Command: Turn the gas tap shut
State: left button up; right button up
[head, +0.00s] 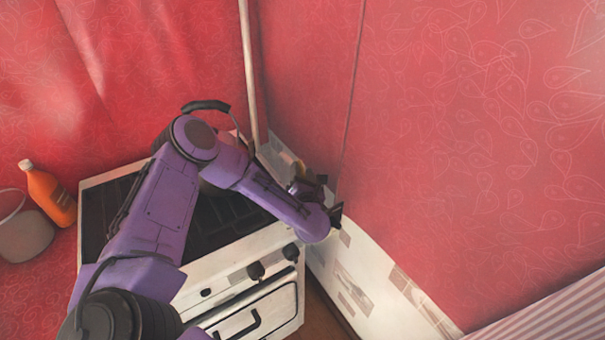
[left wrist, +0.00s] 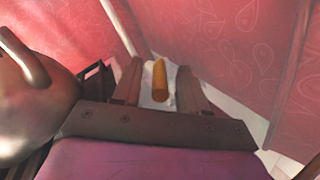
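The gas tap's yellow lever (left wrist: 160,82) shows in the left wrist view, pointing lengthwise between the two fingers of my left gripper (left wrist: 158,70). A gap shows on each side of the lever, so the fingers are open around it and do not appear to touch it. The tap's body and its pipe joint are mostly hidden. In the head view my left arm reaches over the stove to the wall at its right. There the gripper is small, dark and partly hidden by my wrist, and the tap cannot be made out clearly. My right gripper is not in view.
A white stove (head: 232,286) with a dark top stands under my arm. A metal vessel (left wrist: 30,100) is close to the gripper's left. A pale vertical pipe (head: 249,75) runs down the corner. An orange bottle (head: 50,195) stands at the left.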

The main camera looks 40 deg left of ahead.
pick_arm(q)
jog(key=b+v, duration=0.3)
jog(key=v, duration=0.7)
jog(key=shift+d+f, duration=0.1)
jog(key=shift+s+d, duration=0.15)
jog(key=shift+s, duration=0.1)
jog(key=shift+c, duration=0.2)
